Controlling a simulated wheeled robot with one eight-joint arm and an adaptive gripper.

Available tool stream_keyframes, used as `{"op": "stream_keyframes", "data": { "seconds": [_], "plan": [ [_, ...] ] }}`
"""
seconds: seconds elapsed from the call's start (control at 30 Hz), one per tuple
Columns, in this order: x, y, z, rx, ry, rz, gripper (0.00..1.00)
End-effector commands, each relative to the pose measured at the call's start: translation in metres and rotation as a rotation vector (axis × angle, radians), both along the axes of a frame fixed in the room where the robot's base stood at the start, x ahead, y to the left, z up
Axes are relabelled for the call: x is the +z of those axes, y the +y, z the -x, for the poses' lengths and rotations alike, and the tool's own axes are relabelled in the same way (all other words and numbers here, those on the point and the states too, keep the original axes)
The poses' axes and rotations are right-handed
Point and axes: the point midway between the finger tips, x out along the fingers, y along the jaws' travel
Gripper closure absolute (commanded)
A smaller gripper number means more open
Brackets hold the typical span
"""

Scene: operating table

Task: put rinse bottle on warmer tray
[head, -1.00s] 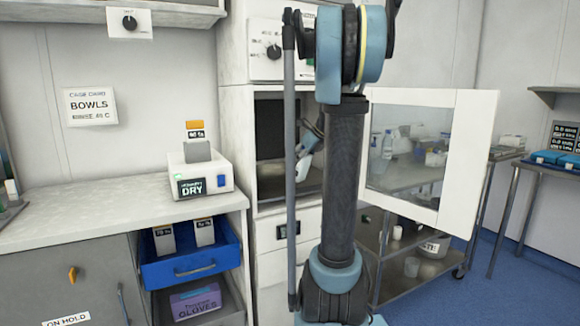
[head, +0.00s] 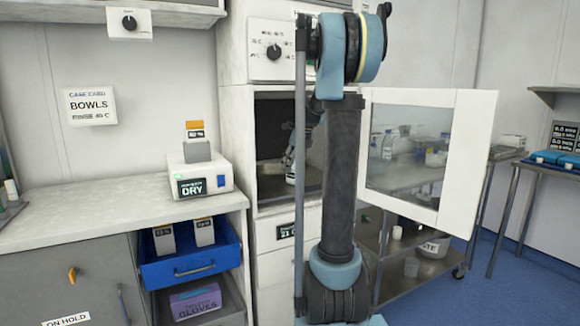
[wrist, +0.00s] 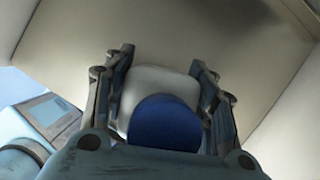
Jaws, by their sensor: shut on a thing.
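My gripper (wrist: 163,92) is shut on the rinse bottle, which has a white body (wrist: 158,80) and a blue cap (wrist: 165,125). In the head view the bottle's pale body (head: 290,179) shows low in the opening of the warmer cabinet (head: 262,112), left of my arm, which hides part of the opening. The warmer's glass door (head: 450,165) stands open to the right. A plain beige surface (wrist: 150,35) lies beyond the bottle in the wrist view. I cannot tell whether the bottle touches the tray.
A counter (head: 110,205) on the left carries a small white device marked DRY (head: 200,178). Below it a blue drawer (head: 190,267) is pulled out with two labelled boxes. A metal cart (head: 400,265) stands behind the open door. Pale walls flank the gripper in the wrist view.

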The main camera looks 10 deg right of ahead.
Motion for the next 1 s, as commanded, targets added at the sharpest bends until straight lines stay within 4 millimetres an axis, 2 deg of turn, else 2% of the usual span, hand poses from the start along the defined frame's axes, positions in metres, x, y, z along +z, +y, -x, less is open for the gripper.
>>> {"op": "stream_keyframes", "data": {
  "seconds": [0.2,0.23,0.3,0.67,0.83,1.0],
  "plan": [
    [-0.001,0.0,0.0,0.0,-0.001,-0.001,0.92],
    [-0.001,0.0,0.0,0.0,-0.001,-0.001,0.44],
    [-0.001,0.0,0.0,0.0,-0.001,-0.001,0.29],
    [0.0,0.0,0.0,0.0,-0.001,-0.001,0.29],
    [0.011,-0.003,0.004,-0.001,-0.001,-0.001,0.29],
    [0.011,-0.023,0.026,-0.004,-0.001,0.0,0.29]
  ]
}}
